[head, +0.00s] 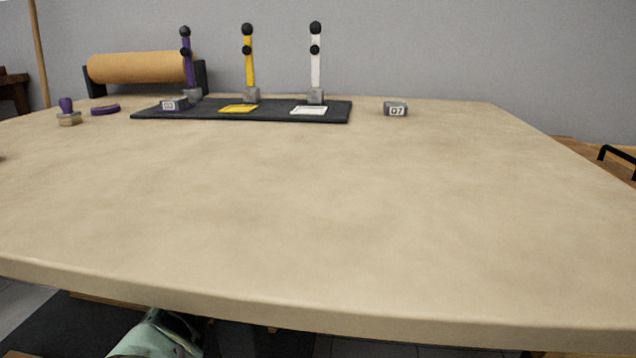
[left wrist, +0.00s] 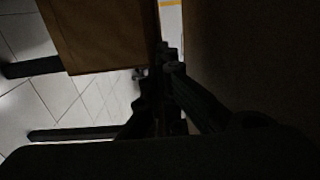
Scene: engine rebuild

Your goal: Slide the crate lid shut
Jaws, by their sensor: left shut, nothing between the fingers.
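I cannot make out the crate or its lid for certain in either view. In the left wrist view a brown wooden panel (left wrist: 105,35) fills the upper left, close beside my left gripper (left wrist: 168,54); I cannot tell whether it is part of the crate. The left gripper is dark and shut, with nothing seen between its fingers. In the head view part of my left arm (head: 160,335) shows low down, below the table's front edge, and its gripper is hidden there. My right gripper is in neither view.
The beige table (head: 330,200) is broad and mostly bare. At its back stand a black mat (head: 270,114) with purple, yellow and white upright parts, a grey block (head: 396,108), a purple-handled stamp (head: 68,113) and an orange roll (head: 140,67). A black handle (head: 617,150) shows at far right.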

